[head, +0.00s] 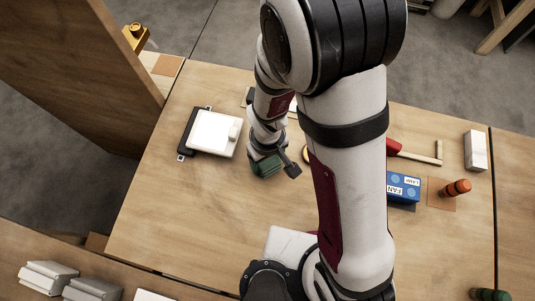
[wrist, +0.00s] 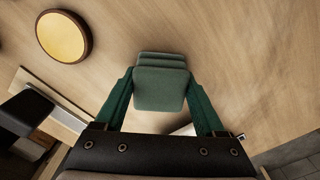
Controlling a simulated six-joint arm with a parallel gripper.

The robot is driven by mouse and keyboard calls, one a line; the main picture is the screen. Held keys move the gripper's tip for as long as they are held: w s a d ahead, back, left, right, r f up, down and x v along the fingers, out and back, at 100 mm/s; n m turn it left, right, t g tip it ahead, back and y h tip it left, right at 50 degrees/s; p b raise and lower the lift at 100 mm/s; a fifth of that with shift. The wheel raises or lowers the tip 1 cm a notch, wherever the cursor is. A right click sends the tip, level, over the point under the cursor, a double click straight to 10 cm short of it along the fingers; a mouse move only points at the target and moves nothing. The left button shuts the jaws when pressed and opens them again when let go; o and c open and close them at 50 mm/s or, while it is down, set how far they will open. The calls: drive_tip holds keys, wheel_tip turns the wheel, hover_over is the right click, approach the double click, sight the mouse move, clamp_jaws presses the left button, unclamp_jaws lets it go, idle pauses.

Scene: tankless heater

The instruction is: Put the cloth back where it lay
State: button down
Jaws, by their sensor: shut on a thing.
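The cloth (wrist: 161,88) is a folded grey-green pad with stacked layers, seen in the wrist view. My gripper (wrist: 160,78) has its two green fingers shut on the cloth's left and right sides. In the head view my gripper (head: 267,167) hangs over the middle of the wooden table (head: 215,205), to the right of a white unit. There I cannot clearly tell the cloth from the green fingers. The gap between cloth and table is hard to judge.
The white unit (head: 212,134) lies on a dark plate at the left. A round brass-coloured disc (wrist: 63,36) is near the gripper. A blue box (head: 402,187), an orange cylinder (head: 456,188) and a white block (head: 475,151) stand at the right. The table's front left is clear.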

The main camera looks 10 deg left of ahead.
drive_tip(key=shift+f, duration=0.15)
unclamp_jaws()
wheel_tip(320, 180, up, 16)
idle(0.4)
drive_tip(key=shift+f, duration=0.1)
